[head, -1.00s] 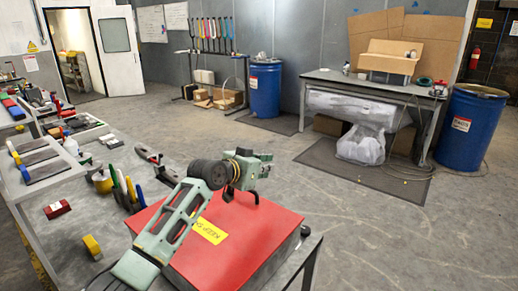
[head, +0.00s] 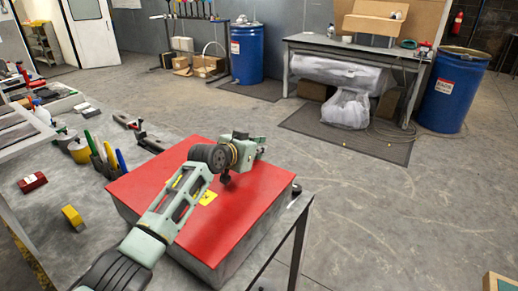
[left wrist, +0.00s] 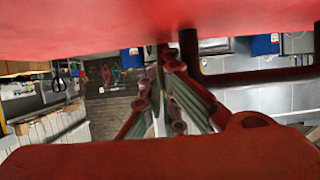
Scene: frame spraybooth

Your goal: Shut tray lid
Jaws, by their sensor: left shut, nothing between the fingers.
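The red tray lid (head: 240,208) lies over the grey box-shaped tray (head: 236,262) on the near table. It looks flat on the tray, but I cannot tell whether a small gap remains. A yellow label on it is partly hidden by my left arm. My left gripper (head: 250,152) is over the lid's far part, shut and empty. In the left wrist view the shut fingers (left wrist: 166,58) are close to a red surface (left wrist: 100,28), with a dark handle (left wrist: 250,76) to the right. Contact with the lid or handle is unclear. My right gripper is out of view.
Left of the tray are a yellow block (head: 73,217), a red block (head: 33,182) and several upright coloured-handled tools (head: 105,158). A blue drum (head: 449,90) and a workbench (head: 360,50) stand farther back. The floor right of the table is clear.

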